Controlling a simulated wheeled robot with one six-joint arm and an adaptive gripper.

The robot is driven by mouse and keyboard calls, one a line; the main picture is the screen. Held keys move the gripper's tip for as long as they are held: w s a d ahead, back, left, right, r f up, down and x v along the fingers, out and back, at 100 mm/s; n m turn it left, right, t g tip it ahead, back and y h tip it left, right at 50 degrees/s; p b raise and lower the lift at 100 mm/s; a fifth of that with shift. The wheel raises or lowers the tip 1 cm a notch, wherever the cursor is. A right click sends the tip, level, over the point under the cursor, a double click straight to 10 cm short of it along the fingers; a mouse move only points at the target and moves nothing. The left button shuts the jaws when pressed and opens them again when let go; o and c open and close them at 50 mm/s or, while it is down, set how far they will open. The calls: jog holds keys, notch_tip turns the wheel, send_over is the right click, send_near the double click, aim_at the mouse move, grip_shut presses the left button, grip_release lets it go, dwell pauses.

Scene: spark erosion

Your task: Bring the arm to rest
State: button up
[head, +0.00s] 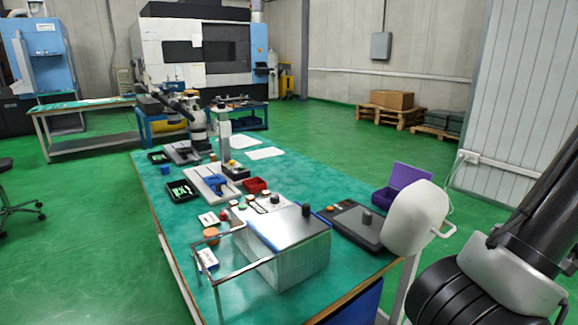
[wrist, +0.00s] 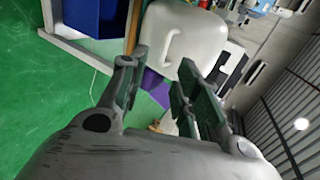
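My gripper (wrist: 163,62) shows in the wrist view with its two fingers well apart and nothing between them. In the head view my dark and white arm fills the lower right corner, and the gripper itself cannot be made out there. The arm stands beside the right end of the green-topped work table (head: 300,180), clear of the things on it as far as I can tell.
A white rounded body with a handle (head: 415,217) is at the table's near right end. Green floor is free behind the table.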

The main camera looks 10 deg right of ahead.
jog(key=s+a+m+g, duration=0.1)
jog(key=s+a+g, duration=0.5)
jog(key=a+g, duration=0.2)
jog(key=w+a+r+n+h, duration=0.2)
jog(key=w+a+r+n, duration=0.2)
jog(key=a+r+n, duration=0.3)
jog(key=w+a+r+n+h, duration=0.2)
jog(key=w+a+r+n, duration=0.2)
jog(key=a+r+n, duration=0.3)
jog(key=a, duration=0.3)
jog(key=shift+w+a+r+n+t+h, duration=0.2)
jog(key=shift+w+r+n+t+h, duration=0.05)
jog(key=shift+r+n+t+h, duration=0.15)
